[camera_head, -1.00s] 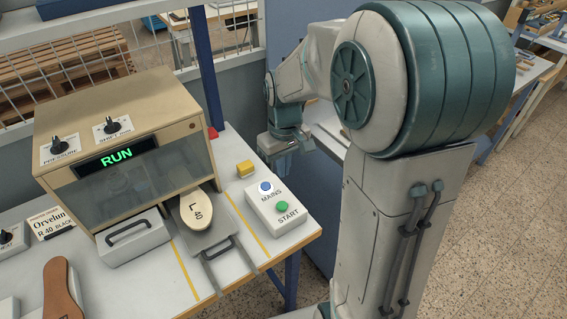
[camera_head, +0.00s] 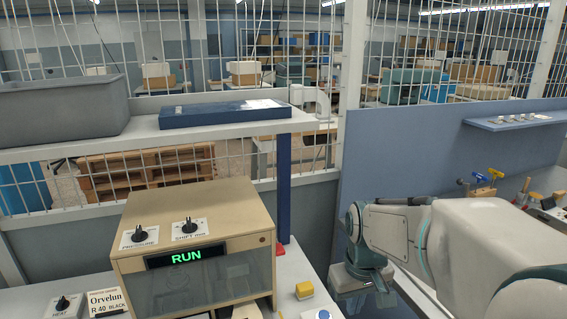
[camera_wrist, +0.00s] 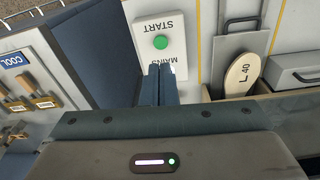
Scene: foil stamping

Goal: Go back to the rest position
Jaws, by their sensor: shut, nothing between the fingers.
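My gripper (camera_wrist: 160,82) is shut and empty; its two fingers meet in the wrist view, in front of the white START and MAINS box (camera_wrist: 180,58) with a green button. In the head view my gripper is low at the right of the stamping machine, its fingertips not clearly seen. The beige stamping machine (camera_head: 195,240) stands on the bench with its display (camera_head: 187,256) reading RUN. In the wrist view a cream insole (camera_wrist: 242,75) marked L 40 lies on the tray (camera_wrist: 235,45) with a dark handle.
A blue panel (camera_head: 440,150) stands behind my arm. A wire fence closes off the back.

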